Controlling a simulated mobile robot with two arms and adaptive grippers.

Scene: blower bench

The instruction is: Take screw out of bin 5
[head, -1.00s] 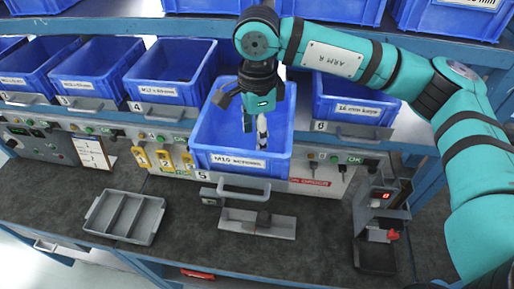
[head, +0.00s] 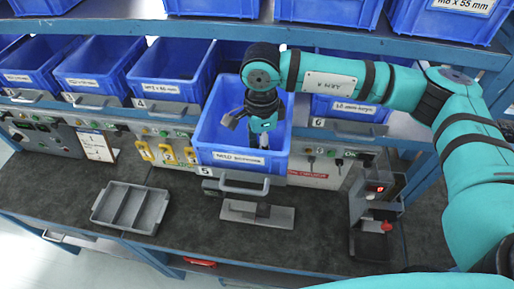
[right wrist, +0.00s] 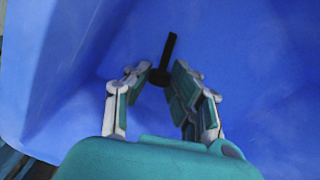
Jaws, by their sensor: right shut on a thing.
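In the head view the screw is too small to make out. My left gripper is out of view.
Bin 4 (head: 160,92) stands left of bin 5, and bin 6 (head: 350,108) is on its right. A grey divided tray (head: 130,207) lies on the dark bench. A grey plate fixture (head: 257,213) and a device with a red display (head: 376,205) stand farther right.

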